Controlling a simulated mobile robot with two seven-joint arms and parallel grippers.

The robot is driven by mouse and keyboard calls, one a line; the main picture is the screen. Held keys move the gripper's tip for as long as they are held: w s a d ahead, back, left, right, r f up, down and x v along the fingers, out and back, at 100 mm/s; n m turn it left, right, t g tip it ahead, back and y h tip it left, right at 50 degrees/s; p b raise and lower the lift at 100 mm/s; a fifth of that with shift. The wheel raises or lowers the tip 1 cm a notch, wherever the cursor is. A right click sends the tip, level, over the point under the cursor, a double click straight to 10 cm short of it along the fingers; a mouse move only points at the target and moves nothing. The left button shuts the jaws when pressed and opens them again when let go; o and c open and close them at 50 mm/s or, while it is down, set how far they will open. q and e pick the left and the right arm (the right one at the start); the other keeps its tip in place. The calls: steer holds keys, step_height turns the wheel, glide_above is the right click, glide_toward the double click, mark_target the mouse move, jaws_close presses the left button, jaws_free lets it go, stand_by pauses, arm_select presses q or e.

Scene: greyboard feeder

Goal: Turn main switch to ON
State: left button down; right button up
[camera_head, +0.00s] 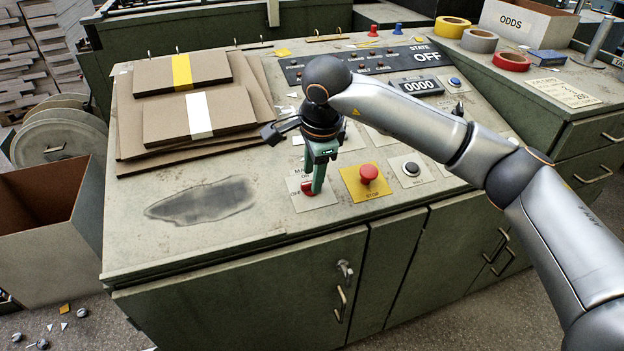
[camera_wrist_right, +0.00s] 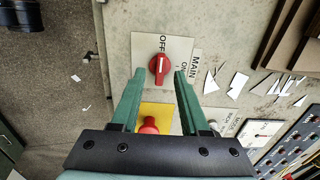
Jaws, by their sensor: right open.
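The main switch (camera_head: 308,190) is a red rotary knob on a white plate near the front edge of the console. In the right wrist view, the knob (camera_wrist_right: 159,67) has a white mark pointing to the printed OFF; ON is printed to its right. My right gripper (camera_head: 318,176) is open just over the switch, its green fingers pointing down and partly hiding the plate. In the wrist view, the fingertips (camera_wrist_right: 159,74) lie on either side of the knob, with gaps visible on both sides. The state display (camera_head: 427,57) reads OFF. My left gripper is out of view.
A red STOP button (camera_head: 368,173) on a yellow plate stands close beside the switch, and a black button (camera_head: 411,168) is further right. Stacked greyboard (camera_head: 190,115) lies to the left. The stained console top (camera_head: 200,202) in front of it is clear.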

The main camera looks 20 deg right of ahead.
steer(key=shift+x, duration=1)
jaws_close()
